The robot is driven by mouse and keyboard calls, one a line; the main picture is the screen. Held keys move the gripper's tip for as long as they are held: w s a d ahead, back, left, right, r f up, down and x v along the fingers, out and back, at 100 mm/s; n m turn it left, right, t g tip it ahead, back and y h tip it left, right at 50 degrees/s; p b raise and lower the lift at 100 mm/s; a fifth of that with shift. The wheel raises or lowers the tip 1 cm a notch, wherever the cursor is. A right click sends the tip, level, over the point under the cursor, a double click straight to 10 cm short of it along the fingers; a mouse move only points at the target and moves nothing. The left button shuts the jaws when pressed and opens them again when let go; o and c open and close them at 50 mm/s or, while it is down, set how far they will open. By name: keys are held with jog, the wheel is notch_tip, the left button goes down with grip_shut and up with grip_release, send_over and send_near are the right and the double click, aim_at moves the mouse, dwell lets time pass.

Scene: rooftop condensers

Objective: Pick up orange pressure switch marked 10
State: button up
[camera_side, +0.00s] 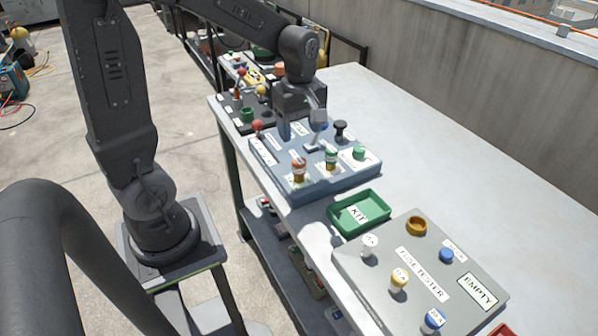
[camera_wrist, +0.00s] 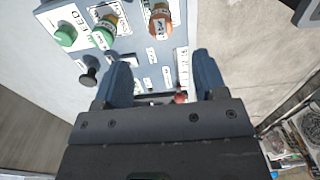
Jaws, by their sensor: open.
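An orange pressure switch (camera_side: 298,170) with a white band stands upright at the near-left part of the blue-grey panel (camera_side: 345,185). It shows at the top of the wrist view (camera_wrist: 159,20), and I cannot read its number for sure. My gripper (camera_side: 301,138) is open and empty above the panel, behind and apart from that switch. In the wrist view the fingers (camera_wrist: 163,72) point up toward the panel, with the switch beyond their tips. A green switch with a white band (camera_side: 331,158) stands to its right in the side view; it also shows in the wrist view (camera_wrist: 104,35).
A green cap (camera_side: 358,153), a black knob (camera_side: 340,129) and a red knob (camera_side: 257,127) stand on the panel. A green KIT tray (camera_side: 378,222) and a grey FUSE TESTER board (camera_side: 400,295) lie nearer. The table's right side is bare.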

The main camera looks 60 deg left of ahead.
aim_at(299, 171)
notch_tip(299, 171, down, 8)
jog(key=shift+s+r, duration=0.1)
jog(key=shift+r, duration=0.1)
jog(key=shift+a+f, duration=0.15)
jog(key=shift+f, duration=2.45)
jog(key=shift+c, duration=0.5)
jog(key=c, duration=1)
jog(key=shift+o, duration=0.2)
jog(key=shift+r, duration=0.1)
